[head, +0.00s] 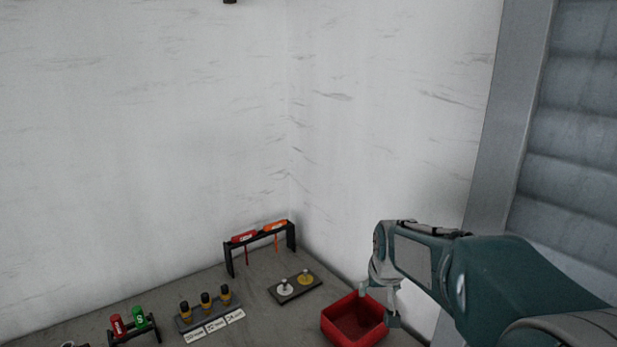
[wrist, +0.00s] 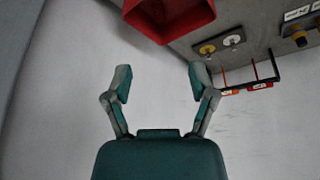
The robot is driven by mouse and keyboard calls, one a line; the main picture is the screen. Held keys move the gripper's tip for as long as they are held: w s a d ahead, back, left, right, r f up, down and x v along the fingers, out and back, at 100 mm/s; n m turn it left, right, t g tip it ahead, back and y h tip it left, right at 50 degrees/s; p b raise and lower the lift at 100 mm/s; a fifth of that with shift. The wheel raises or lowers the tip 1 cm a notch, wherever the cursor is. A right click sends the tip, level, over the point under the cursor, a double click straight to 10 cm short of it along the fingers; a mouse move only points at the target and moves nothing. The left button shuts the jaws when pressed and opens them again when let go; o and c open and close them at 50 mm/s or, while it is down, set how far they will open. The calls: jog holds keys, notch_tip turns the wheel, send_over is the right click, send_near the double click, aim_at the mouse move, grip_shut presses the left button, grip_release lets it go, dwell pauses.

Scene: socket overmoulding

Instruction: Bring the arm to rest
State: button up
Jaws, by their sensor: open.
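My arm reaches in from the right in the head view. My gripper (head: 378,292) hangs at its end, over or beside the red bin (head: 340,332); the exact depth is hard to tell. In the wrist view my gripper (wrist: 158,82) shows two fingers spread wide apart with nothing between them. The red bin (wrist: 205,18) is at the top of that view, beyond the fingertips and apart from them. Part of the bin is cut off by the upper edge there.
A black rack (head: 228,258) holds a red and an orange tool. A dark plate (head: 272,293) bears a white and a yellow piece. Several black-yellow items (head: 206,300) stand behind labels. A small stand (head: 119,336) holds red and green items. Walls rise behind; a grey shutter (head: 575,130) is right.

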jog(key=s+r, duration=0.2)
jog(key=s, duration=1.1)
jog(key=s+r, duration=0.2)
jog(key=s, duration=1.1)
jog(key=shift+s+t, duration=0.3)
jog(key=shift+t, duration=0.1)
jog(key=shift+r, duration=0.1)
